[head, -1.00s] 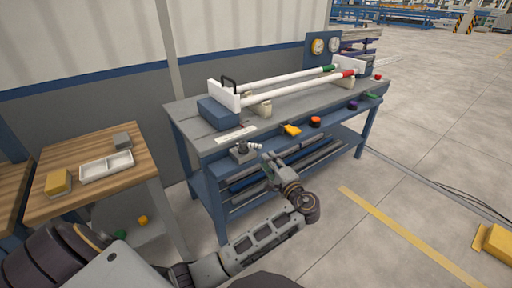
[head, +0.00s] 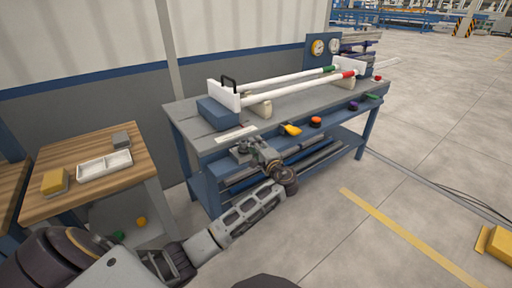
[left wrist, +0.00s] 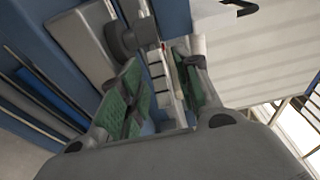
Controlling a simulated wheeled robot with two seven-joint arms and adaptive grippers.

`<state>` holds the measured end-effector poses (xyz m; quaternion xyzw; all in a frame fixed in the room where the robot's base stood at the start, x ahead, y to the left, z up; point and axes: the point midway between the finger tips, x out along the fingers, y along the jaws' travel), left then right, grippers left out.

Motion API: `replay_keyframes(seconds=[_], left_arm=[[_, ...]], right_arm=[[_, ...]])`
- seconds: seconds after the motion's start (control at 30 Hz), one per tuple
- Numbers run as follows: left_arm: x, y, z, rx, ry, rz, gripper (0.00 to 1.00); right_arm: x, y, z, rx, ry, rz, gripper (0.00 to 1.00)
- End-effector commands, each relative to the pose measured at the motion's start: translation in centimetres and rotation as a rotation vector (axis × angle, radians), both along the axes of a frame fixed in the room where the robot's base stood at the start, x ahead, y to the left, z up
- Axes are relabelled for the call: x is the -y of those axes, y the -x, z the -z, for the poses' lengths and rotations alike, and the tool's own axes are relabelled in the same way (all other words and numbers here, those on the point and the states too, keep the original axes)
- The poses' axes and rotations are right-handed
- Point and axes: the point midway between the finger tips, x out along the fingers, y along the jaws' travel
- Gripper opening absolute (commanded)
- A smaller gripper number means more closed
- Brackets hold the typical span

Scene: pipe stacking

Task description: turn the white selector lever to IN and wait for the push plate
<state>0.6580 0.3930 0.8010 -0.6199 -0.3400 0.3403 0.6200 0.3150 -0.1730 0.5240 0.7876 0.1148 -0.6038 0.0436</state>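A grey selector box (head: 240,154) is fixed at the bench's front left edge. In the left wrist view it is a grey block (left wrist: 80,42) with a dark round hub (left wrist: 128,36). The white lever handle cannot be made out now; my left gripper (head: 260,152) covers that spot. In the left wrist view my left gripper (left wrist: 160,75) is open, its green pads apart, with the hub just beyond the fingertips. I cannot tell whether the lever is between them. The white push plate (head: 222,95) with a black handle stands upright at the blue block (head: 217,113). My right gripper is out of view.
Two white pipes (head: 290,91) lie along the bench on cream supports, one red-ended and one green-ended. A white label strip (head: 235,133) lies near the front edge. Coloured buttons line the front rail. A wooden table (head: 60,200) with a white tray stands left.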

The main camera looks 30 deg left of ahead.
Motion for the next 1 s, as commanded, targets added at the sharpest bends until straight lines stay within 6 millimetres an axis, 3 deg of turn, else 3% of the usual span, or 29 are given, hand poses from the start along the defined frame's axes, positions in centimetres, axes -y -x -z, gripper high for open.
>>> replay_keyframes(seconds=[0.33, 0.6, 1.0], left_arm=[[-0.16, -0.12, -0.04, 0.000, 0.000, 0.000, 0.32], [-0.15, -0.11, -0.02, 0.000, 0.000, 0.000, 0.00], [-0.13, -0.17, 0.02, -0.001, 0.001, 0.004, 0.00]], right_arm=[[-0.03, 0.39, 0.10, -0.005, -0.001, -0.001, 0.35], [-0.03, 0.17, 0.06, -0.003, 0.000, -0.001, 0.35], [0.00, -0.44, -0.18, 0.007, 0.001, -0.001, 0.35]])
